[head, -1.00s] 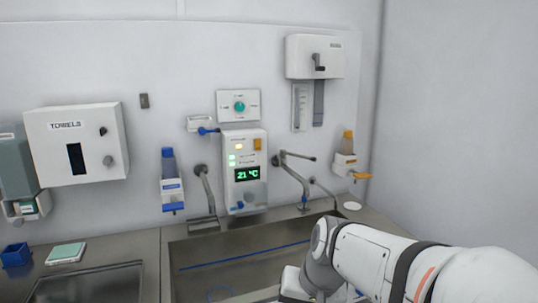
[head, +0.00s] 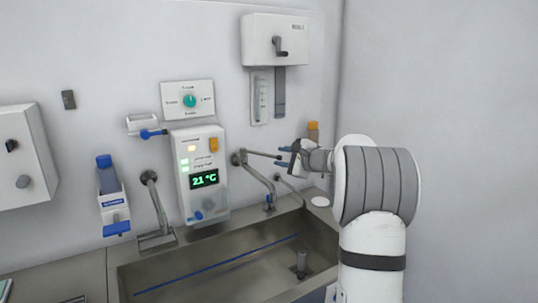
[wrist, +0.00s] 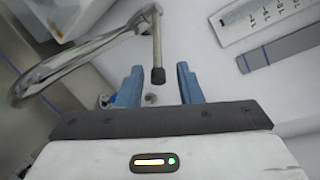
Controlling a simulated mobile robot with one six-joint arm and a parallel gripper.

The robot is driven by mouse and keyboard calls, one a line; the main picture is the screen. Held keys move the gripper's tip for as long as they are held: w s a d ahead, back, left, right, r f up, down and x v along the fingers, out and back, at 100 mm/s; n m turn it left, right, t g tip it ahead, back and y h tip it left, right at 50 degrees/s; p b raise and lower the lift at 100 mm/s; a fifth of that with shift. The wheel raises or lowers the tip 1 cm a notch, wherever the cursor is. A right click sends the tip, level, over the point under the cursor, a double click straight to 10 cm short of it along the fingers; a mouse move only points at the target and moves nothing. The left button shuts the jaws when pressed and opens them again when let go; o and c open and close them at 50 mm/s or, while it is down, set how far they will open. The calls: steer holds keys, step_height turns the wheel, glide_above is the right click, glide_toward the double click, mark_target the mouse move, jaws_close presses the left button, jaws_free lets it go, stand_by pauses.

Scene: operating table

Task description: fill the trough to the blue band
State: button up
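The steel trough (head: 225,272) is at the bottom of the head view, with a thin blue band (head: 215,267) along its inner back wall. I see no clear water surface in it. A steel tap (head: 262,178) on the wall above has a long lever (head: 262,153) pointing right. My gripper (head: 292,157) is at the lever's free end. In the wrist view my gripper (wrist: 158,84) is open, its blue fingers apart. The lever's dark tip (wrist: 157,76) shows between them, with gaps on both sides; whether it lies at fingertip depth I cannot tell.
A control panel (head: 201,172) reads 21 °C left of the tap. A second spout (head: 156,205) is further left. An orange-topped dispenser (head: 313,130) is partly hidden behind my gripper. A short upright pipe (head: 302,262) stands in the trough's right end.

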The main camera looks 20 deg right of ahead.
mark_target(276, 156)
steer(key=p+x, duration=0.1)
steer(key=x, duration=0.4)
steer(key=shift+w+a+f, duration=0.1)
steer(key=shift+w+a, duration=0.1)
steer(key=shift+w, duration=0.1)
steer(key=shift+c, duration=0.5)
jaws_close()
